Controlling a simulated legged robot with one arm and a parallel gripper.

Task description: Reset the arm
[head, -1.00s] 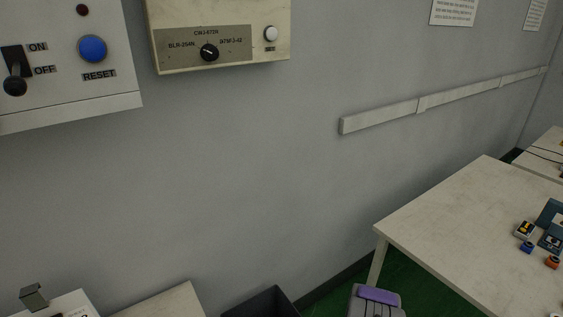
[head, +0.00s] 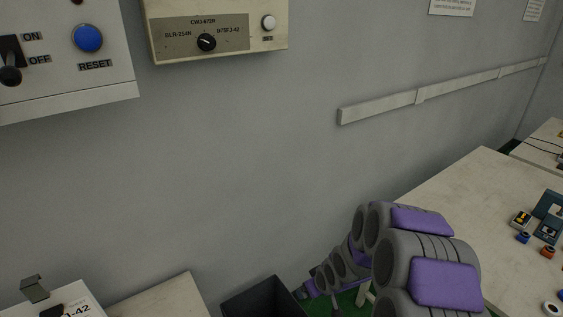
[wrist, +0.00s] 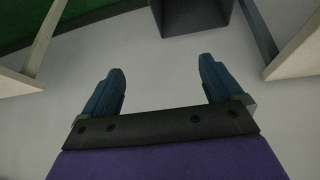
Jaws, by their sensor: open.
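My gripper shows in the wrist view (wrist: 160,92) with its two blue fingers spread wide apart. Nothing is between them. In the head view my grey and purple arm rises at the lower right, in front of the near table, and its far end points left toward a dark bin. The gripper fingers cannot be made out clearly in the head view.
The dark open bin (head: 262,303) stands at the bottom centre and also shows in the wrist view (wrist: 192,14). A pale table (head: 470,185) with small coloured parts is at right. A wall panel (head: 75,95) has a blue RESET button (head: 88,38); a dial box (head: 215,35) hangs beside it.

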